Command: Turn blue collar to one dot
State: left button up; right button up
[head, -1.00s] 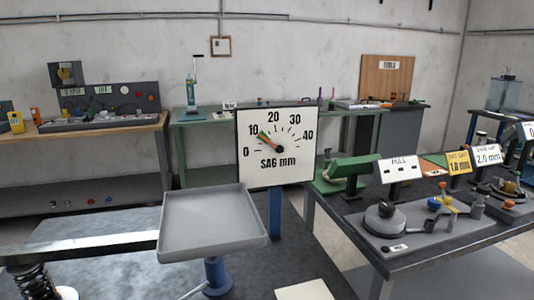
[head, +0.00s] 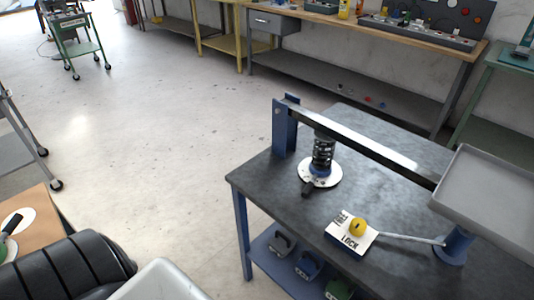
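A black coil spring (head: 323,152) stands upright under a long metal beam (head: 365,147) on the dark workbench. A blue collar (head: 320,171) shows as a small band at the foot of the spring, above a round white plate (head: 333,181). A dark knob or handle (head: 308,188) sticks out at the plate's front edge. Dots on the collar or plate are too small to read. Neither of my grippers is in view.
A yellow knob (head: 357,227) sits on a white LOCK card (head: 340,240) at the bench front. Open floor (head: 150,130) lies left of the bench.

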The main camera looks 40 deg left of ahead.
aim_at(319, 174)
jog(key=u, duration=0.75)
